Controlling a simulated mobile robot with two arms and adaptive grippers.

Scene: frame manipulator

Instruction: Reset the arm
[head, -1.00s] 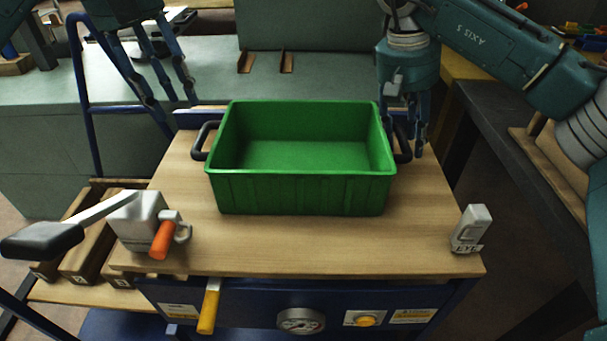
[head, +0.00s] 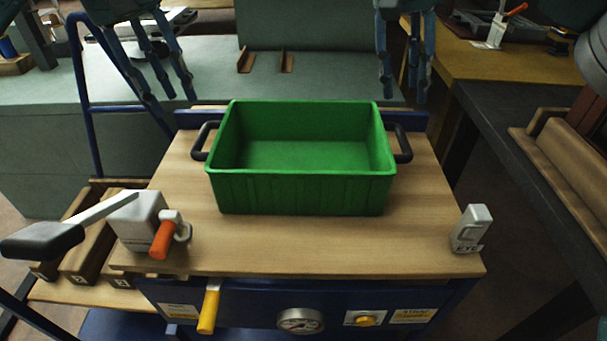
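My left gripper (head: 160,92) hangs at the top left, fingers pointing down and spread apart. It is open and empty, beyond the left back corner of the wooden table (head: 290,245). My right gripper (head: 402,90) hangs at the top right with its fingers apart. It is open and empty, above and behind the right handle of the green crate (head: 290,195), not touching it. The upper parts of both arms are cut off by the top edge.
The green crate is empty, with black handles. A grey clamp (head: 138,220) with a lever and orange handle stands front left, a small grey device (head: 470,230) front right. A yellow lever (head: 209,308) and a gauge (head: 300,320) are on the front panel. Dark bench (head: 530,170) at right.

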